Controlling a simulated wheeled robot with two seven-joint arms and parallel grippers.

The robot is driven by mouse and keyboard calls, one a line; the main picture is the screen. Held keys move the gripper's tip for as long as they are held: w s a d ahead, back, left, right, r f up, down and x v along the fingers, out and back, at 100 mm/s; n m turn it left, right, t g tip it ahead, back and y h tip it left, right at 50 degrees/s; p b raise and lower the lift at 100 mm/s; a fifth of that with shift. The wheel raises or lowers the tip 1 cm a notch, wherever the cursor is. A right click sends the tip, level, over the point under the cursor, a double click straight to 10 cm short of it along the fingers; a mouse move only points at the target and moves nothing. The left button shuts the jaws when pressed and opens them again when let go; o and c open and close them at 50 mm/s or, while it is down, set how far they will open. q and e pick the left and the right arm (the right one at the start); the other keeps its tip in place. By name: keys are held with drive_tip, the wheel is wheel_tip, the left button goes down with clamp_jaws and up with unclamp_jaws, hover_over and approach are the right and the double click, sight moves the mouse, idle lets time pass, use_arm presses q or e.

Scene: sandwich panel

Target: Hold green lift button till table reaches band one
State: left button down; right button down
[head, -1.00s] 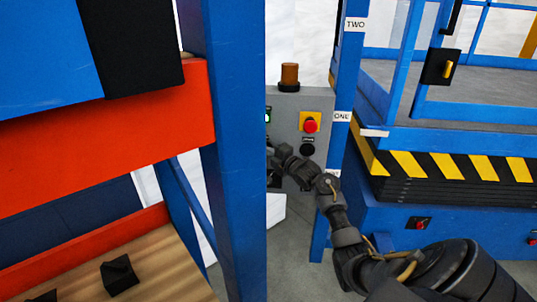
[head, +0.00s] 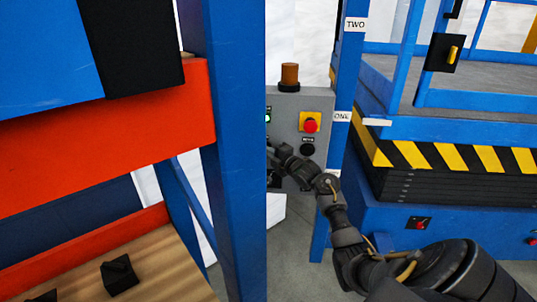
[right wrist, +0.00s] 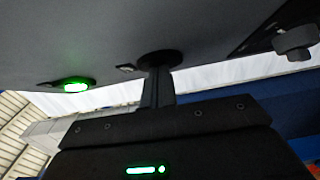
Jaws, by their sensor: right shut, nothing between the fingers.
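The grey control box (head: 284,103) stands behind the blue rack post. A lit green lamp (head: 267,117) shows at its left edge, and a lit green lamp also shows in the right wrist view (right wrist: 76,84). My right gripper (head: 274,152) is at the lower left of the box, partly behind the post. In the right wrist view its shut fingers (right wrist: 158,72) meet a dark round part on the panel; the button under them is hidden. The lift table (head: 440,130) is at right. Its white pointer (head: 377,122) is slightly below the ONE label (head: 342,116). My left gripper is out of view.
A red stop button (head: 310,126) on a yellow plate and a black knob (head: 307,150) are right of my gripper. An orange beacon (head: 289,75) tops the box. The blue post (head: 235,180) stands close on the left. The TWO label (head: 355,24) is higher up.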

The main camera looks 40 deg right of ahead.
drive_tip(key=shift+d+r, duration=0.3)
drive_tip(key=shift+r, duration=0.25)
drive_tip(key=s+a+b, duration=0.1)
drive_tip(key=s+a, duration=0.2)
drive_tip(key=s, duration=0.9)
drive_tip(key=shift+s+a+f, duration=0.35)
drive_tip(key=shift+s+f, duration=0.05)
drive_tip(key=shift+f, duration=0.05)
